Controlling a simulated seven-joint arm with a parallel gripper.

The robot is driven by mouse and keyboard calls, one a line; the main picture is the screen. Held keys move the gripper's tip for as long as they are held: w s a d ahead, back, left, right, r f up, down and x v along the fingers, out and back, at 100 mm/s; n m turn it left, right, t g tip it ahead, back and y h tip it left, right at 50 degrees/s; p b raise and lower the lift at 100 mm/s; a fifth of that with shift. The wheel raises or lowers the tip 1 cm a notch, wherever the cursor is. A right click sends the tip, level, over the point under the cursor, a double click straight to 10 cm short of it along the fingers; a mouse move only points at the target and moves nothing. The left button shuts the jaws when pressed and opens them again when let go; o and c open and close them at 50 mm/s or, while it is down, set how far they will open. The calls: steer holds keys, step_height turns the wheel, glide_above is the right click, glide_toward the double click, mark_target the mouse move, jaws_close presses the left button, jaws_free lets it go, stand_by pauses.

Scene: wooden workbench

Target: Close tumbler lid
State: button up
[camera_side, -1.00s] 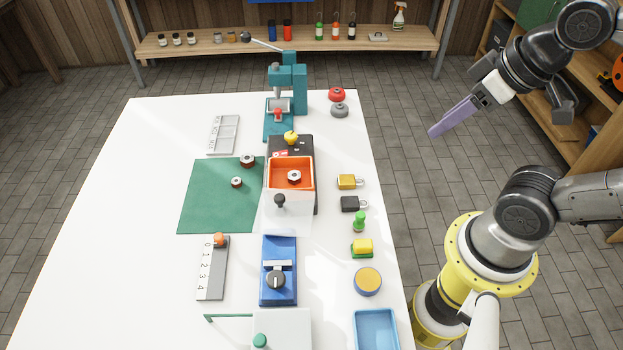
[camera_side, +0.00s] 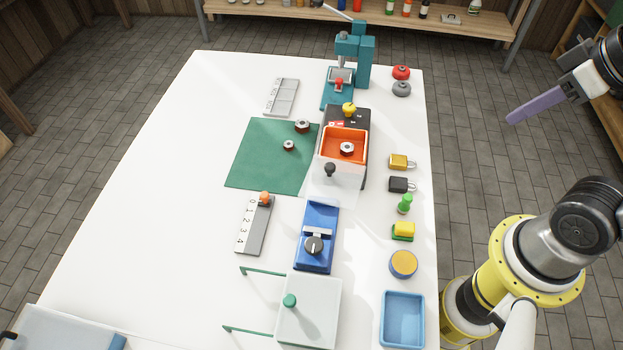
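The tumbler appears to be the dark machine with an open orange tub (camera_side: 329,158) in the middle of the bench. A small metal-and-brown round piece (camera_side: 347,149) lies in the tub. A clear, faint panel (camera_side: 345,192) with a dark round knob (camera_side: 330,169) extends from the near side of the tub and looks like its lid, swung open. A yellow knob (camera_side: 349,108) sits on the machine's dark far end. My gripper (camera_side: 510,119), with long purple fingers, is in the air right of the bench, well away from the tumbler. Its finger gap is not visible.
A teal press (camera_side: 365,62) stands behind the tumbler, and a blue device with a dial (camera_side: 318,222) stands in front. Padlocks (camera_side: 401,162), small items and a blue tray (camera_side: 404,320) line the right edge. A green mat (camera_side: 265,155) lies left. The bench's left part is clear.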

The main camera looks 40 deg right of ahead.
steer(key=shift+n, duration=0.3)
steer(key=w+r, duration=0.1)
steer(key=r, duration=0.1)
steer(key=w+r, duration=0.3)
steer(key=r, duration=0.2)
steer(key=shift+w+a, duration=0.35)
steer(key=shift+a, duration=0.05)
jaws_close()
steer(key=w+a+r+n+g, duration=0.1)
steer(key=w+a+r, duration=0.15)
steer(key=w, duration=0.35)
steer(key=w+a+r+n+g, duration=0.1)
steer(key=w+a+r+g, duration=0.1)
steer(key=w+a, duration=0.35)
steer(key=w+a+f+n+g, duration=0.3)
steer(key=w+a+f, duration=0.7)
steer(key=w+a, duration=0.3)
steer(key=a+f+n+g+h, duration=0.1)
steer(key=a+f, duration=0.4)
steer(key=f, duration=0.2)
steer(key=a+f+n+h, duration=0.1)
steer(key=a+f, duration=0.4)
steer(key=f, duration=0.2)
steer(key=s+d+f, duration=0.4)
steer(key=s+f, duration=0.2)
steer(key=f, duration=0.3)
steer(key=shift+f, duration=0.35)
